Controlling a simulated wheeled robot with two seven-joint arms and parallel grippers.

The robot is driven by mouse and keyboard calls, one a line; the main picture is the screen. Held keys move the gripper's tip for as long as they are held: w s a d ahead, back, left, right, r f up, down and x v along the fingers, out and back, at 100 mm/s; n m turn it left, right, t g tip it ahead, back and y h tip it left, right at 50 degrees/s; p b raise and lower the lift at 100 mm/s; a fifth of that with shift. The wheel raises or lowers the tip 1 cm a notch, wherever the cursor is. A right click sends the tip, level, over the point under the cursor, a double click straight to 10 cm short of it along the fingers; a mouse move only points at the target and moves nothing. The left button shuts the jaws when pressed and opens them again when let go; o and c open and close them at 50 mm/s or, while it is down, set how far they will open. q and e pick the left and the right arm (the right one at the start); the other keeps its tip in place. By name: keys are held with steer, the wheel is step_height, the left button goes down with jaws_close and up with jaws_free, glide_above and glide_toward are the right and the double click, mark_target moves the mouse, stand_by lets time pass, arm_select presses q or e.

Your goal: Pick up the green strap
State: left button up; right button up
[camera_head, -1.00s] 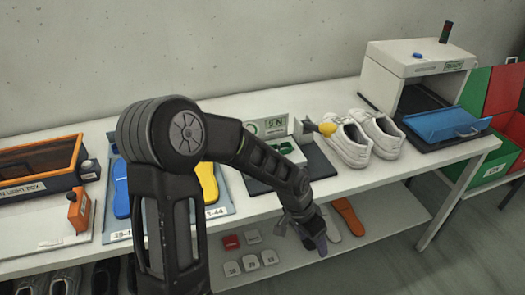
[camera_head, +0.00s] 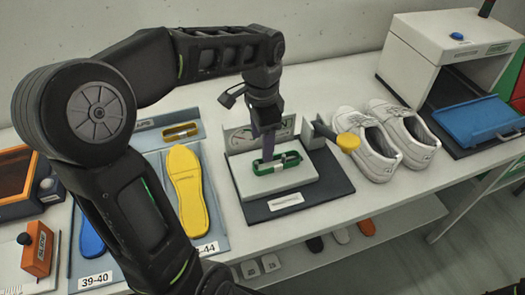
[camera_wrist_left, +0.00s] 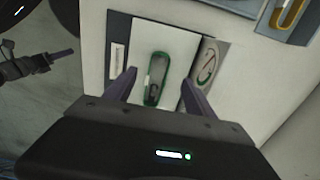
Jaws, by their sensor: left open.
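The green strap (camera_head: 277,163), a long green loop with a pale band across it, lies on a light raised plate (camera_head: 250,184) over a dark base. In the wrist view the strap (camera_wrist_left: 152,97) lies between the two spread fingers. My left gripper (camera_head: 267,146) points down over the strap, open and empty; one finger hides part of the strap in the head view. In the wrist view my left gripper (camera_wrist_left: 158,88) shows both fingertips apart on either side of the strap. What looks like my right gripper (camera_wrist_left: 62,53) is small at the left; its jaws are unclear.
An upright panel (camera_head: 236,137) stands behind the plate. A yellow-ended lever (camera_head: 348,142) juts out at its right. White shoes (camera_head: 372,150) stand further right. A yellow insole (camera_head: 187,185) lies on a tray to the left, with another yellow strap (camera_head: 181,131) behind it.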

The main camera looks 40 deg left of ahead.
mark_target(263, 169)
arm_select(q)
steer(key=shift+s+d+r, duration=0.1)
steer(key=shift+s+d, duration=0.05)
steer(key=shift+f, duration=1.35)
steer(key=shift+f, duration=0.1)
steer(key=shift+f+p, duration=0.35)
steer(key=shift+f, duration=0.05)
steer(key=f, duration=0.4)
steer(key=shift+w+f+p, duration=0.15)
steer(key=shift+w+p, duration=0.1)
steer(key=shift+p, duration=0.05)
jaws_close()
steer(key=shift+r, duration=0.2)
